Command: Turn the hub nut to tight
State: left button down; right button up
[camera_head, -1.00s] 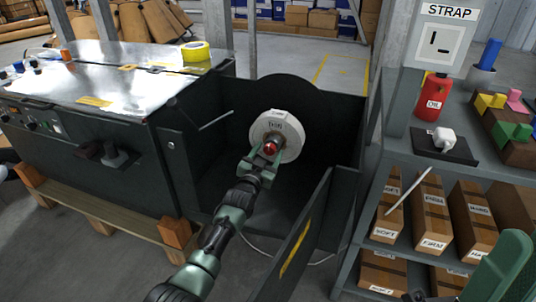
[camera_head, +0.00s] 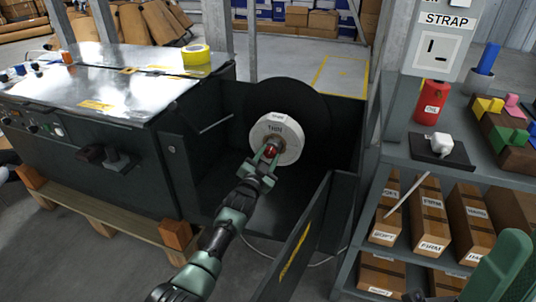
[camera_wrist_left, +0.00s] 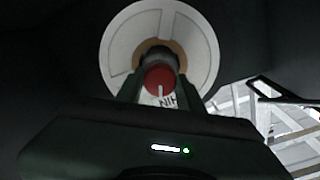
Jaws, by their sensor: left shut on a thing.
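The hub nut is a red knob (camera_head: 269,151) at the centre of a white round hub (camera_head: 290,139) in the open dark bay of the machine. In the left wrist view the red nut (camera_wrist_left: 160,80) has a white line on its face, pointing down in the picture. My left gripper (camera_head: 264,163) is shut on the nut, one finger at each side. The hub carries a label, partly hidden in the left wrist view by the gripper. A green piece of my right arm (camera_head: 510,268) shows at the lower right; its jaws are not seen.
A dark open door panel (camera_head: 300,245) stands right of my left arm. A grey shelf (camera_head: 400,155) at the right holds several boxes and a red oil bottle (camera_head: 431,102).

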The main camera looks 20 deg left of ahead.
pick_arm(q)
jog(key=m, duration=0.6)
jog(key=shift+f+m, duration=0.1)
jog(key=shift+m, duration=0.2)
jog(key=m+b, duration=0.1)
jog(key=m, duration=0.3)
jog(key=shift+b, duration=0.35)
jog(key=shift+m+b, duration=0.5)
jog(key=shift+m, duration=1.4)
jog(key=c, duration=0.9)
grip_release()
